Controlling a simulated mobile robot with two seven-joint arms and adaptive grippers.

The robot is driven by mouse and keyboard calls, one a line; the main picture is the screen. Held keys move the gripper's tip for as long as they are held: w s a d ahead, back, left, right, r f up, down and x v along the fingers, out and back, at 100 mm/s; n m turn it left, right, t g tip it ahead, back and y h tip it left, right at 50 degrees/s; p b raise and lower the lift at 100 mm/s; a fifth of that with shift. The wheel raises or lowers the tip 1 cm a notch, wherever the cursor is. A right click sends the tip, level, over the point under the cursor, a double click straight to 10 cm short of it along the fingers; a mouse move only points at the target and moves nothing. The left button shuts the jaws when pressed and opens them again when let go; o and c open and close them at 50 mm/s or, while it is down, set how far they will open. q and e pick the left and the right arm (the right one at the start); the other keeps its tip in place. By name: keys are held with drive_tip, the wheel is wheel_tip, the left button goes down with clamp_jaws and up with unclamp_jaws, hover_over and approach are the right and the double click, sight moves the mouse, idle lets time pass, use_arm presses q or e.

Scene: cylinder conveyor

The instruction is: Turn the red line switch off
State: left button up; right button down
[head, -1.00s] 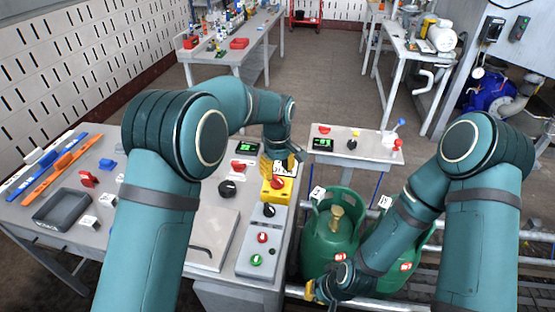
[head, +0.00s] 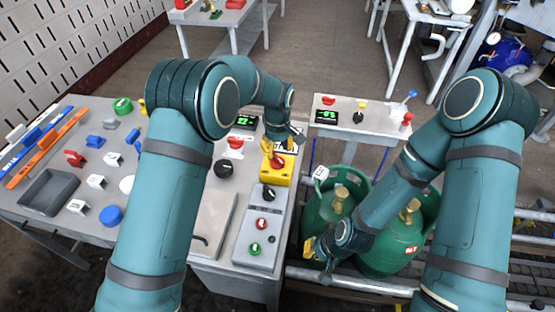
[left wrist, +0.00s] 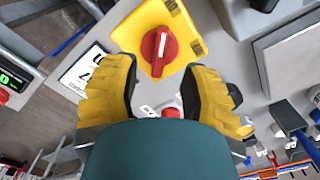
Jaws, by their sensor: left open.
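The red line switch is a red rotary knob (head: 277,161) with a white line, on a yellow box on the left workbench. In the left wrist view the red knob (left wrist: 159,46) sits just ahead of the fingertips, its white line running nearly up and down the picture. My left gripper (head: 283,141) is beside the yellow box in the head view. In the left wrist view its yellow fingers (left wrist: 160,70) are open, one to each side below the knob, with nothing between them. My right gripper (head: 312,248) is low by the green cylinders; its opening is too small to tell.
A grey panel (head: 246,252) with a black knob and red and green buttons lies in front of the yellow box. Another red knob (head: 235,143) and a black knob (head: 224,169) are to its left. Green gas cylinders (head: 333,222) stand to the right.

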sight(277, 158)
use_arm(q)
wheel_tip(277, 158, down, 5)
drive_tip(key=shift+r, duration=0.1)
idle(0.3)
clamp_jaws()
